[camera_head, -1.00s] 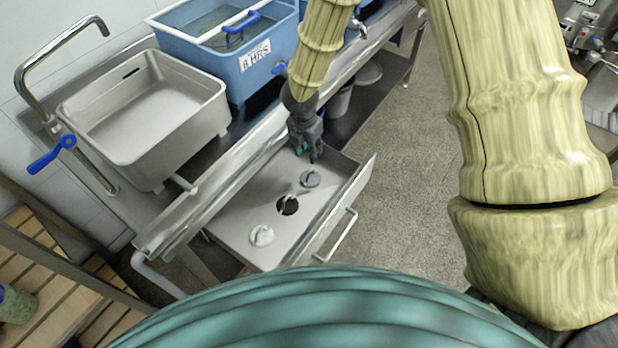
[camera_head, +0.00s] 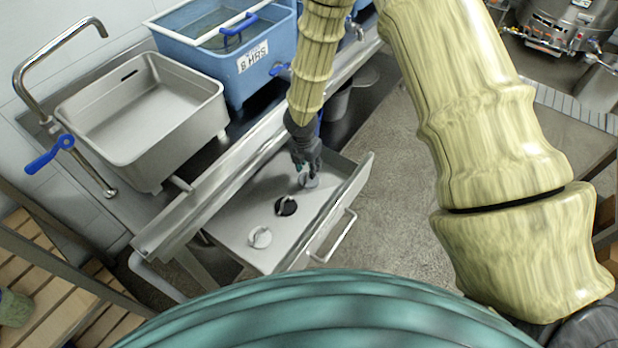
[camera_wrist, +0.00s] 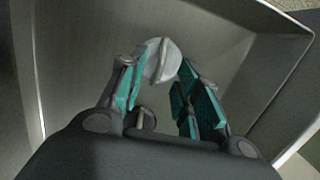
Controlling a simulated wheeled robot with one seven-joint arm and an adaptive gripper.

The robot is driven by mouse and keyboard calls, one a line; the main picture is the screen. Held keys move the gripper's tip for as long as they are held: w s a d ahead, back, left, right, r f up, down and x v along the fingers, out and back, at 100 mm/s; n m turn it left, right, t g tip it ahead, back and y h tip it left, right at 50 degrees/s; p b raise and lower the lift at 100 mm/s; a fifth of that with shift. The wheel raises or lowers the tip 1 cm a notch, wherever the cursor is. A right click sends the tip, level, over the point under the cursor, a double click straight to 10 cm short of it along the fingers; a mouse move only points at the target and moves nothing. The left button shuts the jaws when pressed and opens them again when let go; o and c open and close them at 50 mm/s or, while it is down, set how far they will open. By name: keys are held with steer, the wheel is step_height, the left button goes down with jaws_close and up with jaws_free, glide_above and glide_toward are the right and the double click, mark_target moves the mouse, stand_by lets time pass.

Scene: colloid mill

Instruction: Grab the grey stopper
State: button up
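The grey stopper (camera_head: 309,181) lies in the open steel drawer (camera_head: 240,213), at the drawer's far end in the head view. My gripper (camera_head: 307,166) is right over it and partly hides it. In the wrist view a pale round stopper (camera_wrist: 160,60) shows just beyond the fingertips, in line with the gap between them. My gripper (camera_wrist: 158,85) is open there, with its teal finger pads apart and nothing clearly between them. I cannot tell whether a finger touches the stopper.
A black stopper (camera_head: 286,205) and a white stopper (camera_head: 260,237) lie in the same drawer, in a row towards the near end. The drawer walls stand close around my gripper. A steel sink (camera_head: 140,110) and a blue tub (camera_head: 222,45) stand on the counter behind.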

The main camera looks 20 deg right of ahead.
steer(key=shift+w+d+f, duration=0.15)
steer(key=shift+f, duration=1.8)
steer(key=shift+c, duration=0.5)
jaws_close()
